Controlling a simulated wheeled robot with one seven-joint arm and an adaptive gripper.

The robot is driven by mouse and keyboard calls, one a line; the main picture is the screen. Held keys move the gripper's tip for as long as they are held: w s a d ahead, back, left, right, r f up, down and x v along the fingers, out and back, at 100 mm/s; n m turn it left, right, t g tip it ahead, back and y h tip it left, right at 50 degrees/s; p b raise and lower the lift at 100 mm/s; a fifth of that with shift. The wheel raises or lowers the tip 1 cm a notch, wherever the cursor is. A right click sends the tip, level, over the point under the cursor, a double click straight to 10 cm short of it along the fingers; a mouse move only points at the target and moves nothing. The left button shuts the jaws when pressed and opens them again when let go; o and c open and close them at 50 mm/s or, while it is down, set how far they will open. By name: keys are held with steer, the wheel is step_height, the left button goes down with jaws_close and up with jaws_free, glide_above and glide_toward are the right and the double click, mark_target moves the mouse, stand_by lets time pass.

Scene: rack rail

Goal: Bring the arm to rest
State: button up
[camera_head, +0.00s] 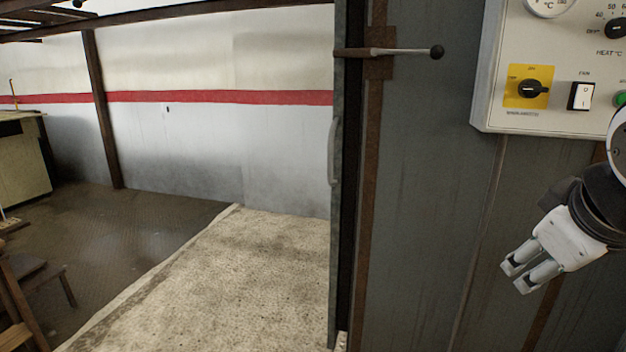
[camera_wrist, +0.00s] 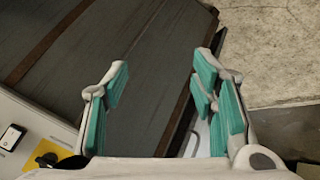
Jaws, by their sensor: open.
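My gripper (camera_head: 520,276) is at the right side of the head view, below the control panel and in front of the grey metal wall. Its fingers point down and to the left. In the wrist view my gripper (camera_wrist: 158,85) shows two fingers with teal pads, spread wide apart. Nothing is between them. Part of my arm is cut off by the right edge of the head view.
A control panel (camera_head: 555,115) with a yellow-plated knob and a white switch sits just above my gripper. A lever handle (camera_head: 400,52) sticks out near the grey cabinet's (camera_head: 425,190) edge. Pale concrete floor (camera_head: 220,280) lies open at left. A wooden piece (camera_head: 25,290) stands far left.

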steer(key=s+a+f+m+g+y, duration=0.25)
steer(key=s+a+f, duration=0.2)
steer(key=s, duration=0.55)
steer(key=s+a+f+m+g+y, duration=0.1)
steer(key=s+a+f+g, duration=0.4)
steer(key=s, duration=0.5)
step_height(320, 180, up, 24)
steer(key=t+p, duration=0.4)
steer(key=p, duration=1.7)
steer(key=shift+w+a+f, duration=0.2)
steer(key=shift+w+a, duration=0.2)
steer(key=shift+w, duration=0.05)
